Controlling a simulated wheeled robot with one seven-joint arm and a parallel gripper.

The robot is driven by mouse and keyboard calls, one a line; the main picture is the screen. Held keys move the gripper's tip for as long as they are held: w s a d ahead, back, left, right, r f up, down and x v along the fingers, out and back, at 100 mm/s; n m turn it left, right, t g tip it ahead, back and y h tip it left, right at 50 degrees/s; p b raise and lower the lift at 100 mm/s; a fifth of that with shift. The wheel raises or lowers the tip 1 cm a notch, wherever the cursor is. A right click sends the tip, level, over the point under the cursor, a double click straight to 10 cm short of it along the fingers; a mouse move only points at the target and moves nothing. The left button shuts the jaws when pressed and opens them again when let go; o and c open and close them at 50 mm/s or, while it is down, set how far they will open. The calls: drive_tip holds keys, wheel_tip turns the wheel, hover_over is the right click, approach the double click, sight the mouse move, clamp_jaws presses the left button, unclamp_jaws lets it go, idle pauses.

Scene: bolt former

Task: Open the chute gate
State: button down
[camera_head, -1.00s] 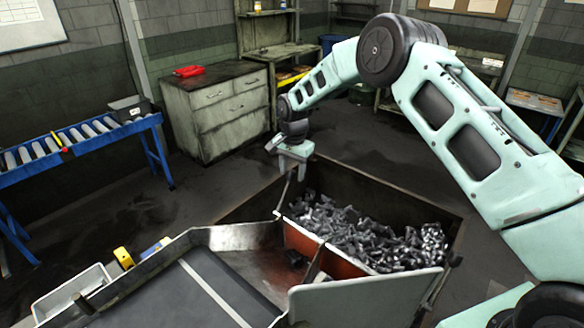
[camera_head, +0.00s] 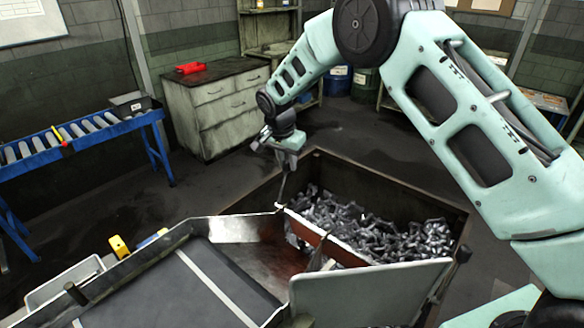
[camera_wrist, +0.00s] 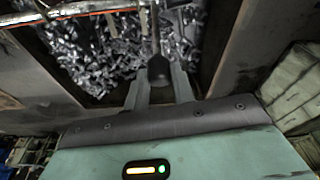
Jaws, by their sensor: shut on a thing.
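My gripper (camera_head: 287,158) is above the far left corner of the chute, shut on the dark knob (camera_wrist: 158,68) of the gate lever. The lever (camera_head: 282,188) runs down from my fingers to the chute corner. In the wrist view my two fingers (camera_wrist: 160,88) sit on either side of the knob. The chute gate (camera_head: 330,243) is a reddish plate with a pale edge across the chute's end, tilted toward the bin. The gate edge also shows in the wrist view (camera_wrist: 90,8). How wide the gap under it is, I cannot tell.
A dark bin (camera_head: 400,185) full of metal bolts (camera_head: 375,230) stands beyond the gate. A belt conveyor (camera_head: 185,290) leads to the chute (camera_head: 262,258). A blue roller conveyor (camera_head: 85,140) and a cabinet (camera_head: 210,120) stand behind, with open floor between.

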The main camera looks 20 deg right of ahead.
drive_tip(key=s+a+f+t+h+b, duration=0.1)
drive_tip(key=s+a+t+h+b, duration=0.1)
drive_tip(key=b, duration=0.5)
drive_tip(key=s+a+f+t+h+b, duration=0.1)
drive_tip(key=s+a+t+h+b, duration=0.1)
drive_tip(key=a+b, duration=0.4)
drive_tip(key=s+a+f+t+h+b, duration=0.1)
drive_tip(key=s+a+h+b, duration=0.3)
drive_tip(key=b, duration=0.5)
drive_tip(key=shift+t+h, duration=0.8)
drive_tip(key=shift+a, duration=0.1)
drive_tip(key=c, duration=1.2)
unclamp_jaws()
drive_tip(key=shift+o, duration=0.2)
drive_tip(key=b+v, duration=0.2)
drive_tip(key=v, duration=1.5)
drive_tip(key=shift+s, duration=0.25)
drive_tip(key=shift+a+r, duration=0.1)
